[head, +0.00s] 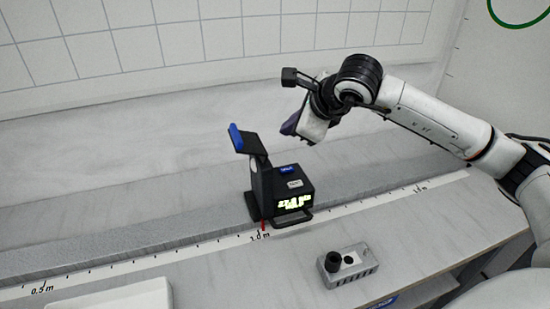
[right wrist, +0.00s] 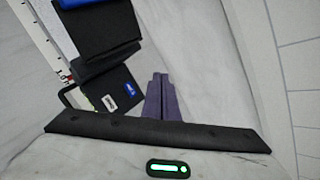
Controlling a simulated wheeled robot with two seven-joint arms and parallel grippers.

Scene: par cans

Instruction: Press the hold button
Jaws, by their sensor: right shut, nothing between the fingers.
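A black measuring device (head: 265,185) with a lit yellow-green display (head: 294,201) stands on the bench. On its top is a small white button (head: 294,183) with dark lettering too small to read, probably the hold button. The button also shows in the right wrist view (right wrist: 108,101), beside a blue label (right wrist: 129,91). My right gripper (head: 290,126) is above and behind the device, apart from it. Its dark purple fingers (right wrist: 160,92) are shut together and empty, to the right of the button in the wrist view. My left gripper is not in view.
A blue-tipped black arm (head: 250,142) rises from the device's left side. A white scale strip (head: 180,249) runs along the bench, with a red pointer (head: 263,226) by the device. A grey box with a black knob (head: 350,272) stands in front. A white tray (head: 130,296) is at lower left.

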